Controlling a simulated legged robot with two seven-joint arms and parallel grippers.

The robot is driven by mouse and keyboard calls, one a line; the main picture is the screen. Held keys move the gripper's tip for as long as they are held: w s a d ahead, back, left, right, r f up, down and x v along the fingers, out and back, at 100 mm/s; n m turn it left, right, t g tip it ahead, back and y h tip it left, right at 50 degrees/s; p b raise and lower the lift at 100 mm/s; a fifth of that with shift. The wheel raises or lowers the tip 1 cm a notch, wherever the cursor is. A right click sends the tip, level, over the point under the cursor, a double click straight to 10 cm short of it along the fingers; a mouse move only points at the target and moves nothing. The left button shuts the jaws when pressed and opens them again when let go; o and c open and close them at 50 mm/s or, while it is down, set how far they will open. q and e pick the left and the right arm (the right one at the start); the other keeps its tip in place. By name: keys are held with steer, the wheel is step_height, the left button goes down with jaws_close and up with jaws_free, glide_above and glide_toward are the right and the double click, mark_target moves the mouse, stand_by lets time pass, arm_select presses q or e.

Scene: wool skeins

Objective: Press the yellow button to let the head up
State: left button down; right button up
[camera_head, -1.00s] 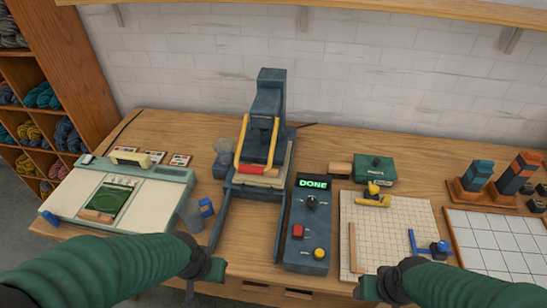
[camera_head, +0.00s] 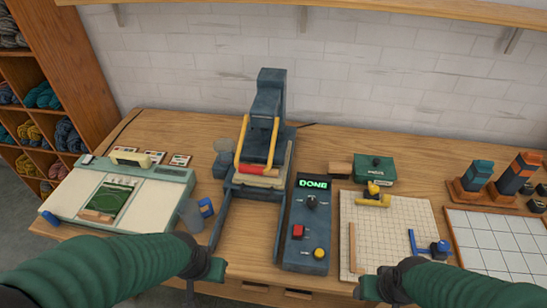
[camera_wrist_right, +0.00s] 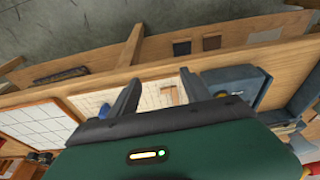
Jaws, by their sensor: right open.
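The yellow button (camera_head: 319,253) sits at the lower right of the dark control box (camera_head: 308,220), whose green display reads DONE. A red button (camera_head: 298,231) and a black knob are on the same box. The press (camera_head: 269,100) stands behind it, with its yellow handle and a red grip low over a pale pad. My right gripper (camera_head: 362,289) is at the table's front edge, right of and nearer than the yellow button, not touching it. In the right wrist view its two fingers (camera_wrist_right: 158,90) are apart and empty. My left gripper (camera_head: 205,280) is at the front edge, left of the box; its fingers are not clear.
A gridded board (camera_head: 388,222) with yellow and blue pieces lies right of the box. A green box (camera_head: 375,168) stands behind it. A white tiled tray (camera_head: 500,245) is at far right.

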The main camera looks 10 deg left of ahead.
jaws_close()
stand_by(1.5)
